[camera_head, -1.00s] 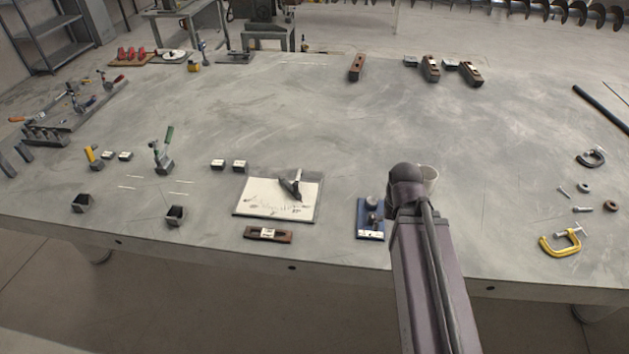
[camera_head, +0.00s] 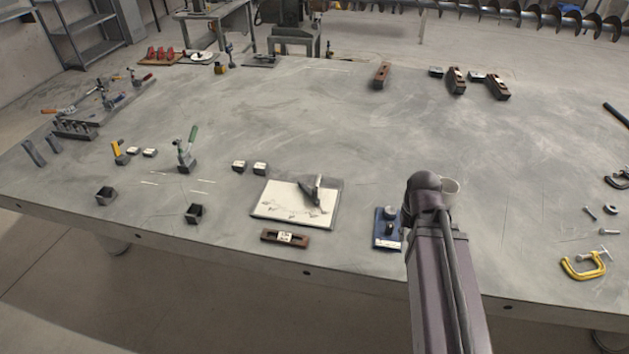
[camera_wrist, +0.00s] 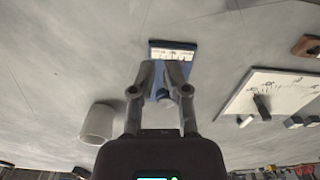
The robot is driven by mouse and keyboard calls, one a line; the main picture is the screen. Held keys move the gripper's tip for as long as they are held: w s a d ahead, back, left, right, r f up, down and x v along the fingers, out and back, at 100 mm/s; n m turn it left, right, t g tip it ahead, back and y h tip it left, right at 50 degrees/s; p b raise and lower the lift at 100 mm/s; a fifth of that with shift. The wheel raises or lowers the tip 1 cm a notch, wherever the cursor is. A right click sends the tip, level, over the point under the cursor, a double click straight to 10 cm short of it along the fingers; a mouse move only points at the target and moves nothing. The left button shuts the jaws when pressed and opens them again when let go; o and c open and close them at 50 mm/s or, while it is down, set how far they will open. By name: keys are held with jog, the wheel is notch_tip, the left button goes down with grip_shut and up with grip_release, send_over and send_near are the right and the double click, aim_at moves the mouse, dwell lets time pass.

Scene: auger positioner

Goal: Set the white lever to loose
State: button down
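I cannot pick out a white lever with certainty in either view. A green-handled lever (camera_head: 188,150) stands on a dark block at the left of the table, and a yellow-handled lever (camera_head: 118,152) stands farther left. My gripper (camera_wrist: 162,72) shows in the wrist view with its two fingers apart and nothing held between them. Beyond the fingertips lies a blue plate (camera_wrist: 157,46) with a white marked label and a grey knob (camera_wrist: 166,98). The blue plate (camera_head: 384,241) also shows in the head view, beside my arm. My fingers are hidden in the head view.
A pale cup (camera_wrist: 97,122) stands left of my gripper in the wrist view. A white sheet on a board (camera_head: 280,211) and a brown labelled block (camera_head: 285,238) lie near the front edge. A yellow clamp (camera_head: 583,265) lies at right. The middle of the table is clear.

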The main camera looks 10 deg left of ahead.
jog(key=w+a+n+y, duration=0.2)
jog(key=w+a+n, duration=0.75)
jog(key=w, duration=0.65)
jog(key=n+y+b, duration=0.1)
jog(key=n+b, duration=0.1)
jog(key=n, duration=0.5)
send_near(311, 187)
notch_tip(311, 187, up, 3)
jog(key=shift+d+r, duration=0.15)
jog(key=shift+d, duration=0.25)
jog(key=b+x, duration=0.9)
jog(key=x, duration=0.1)
jog(key=shift+w+a, duration=0.1)
jog(key=shift+w, duration=0.05)
jog(key=shift+a, duration=0.25)
jog(key=shift+n, duration=0.25)
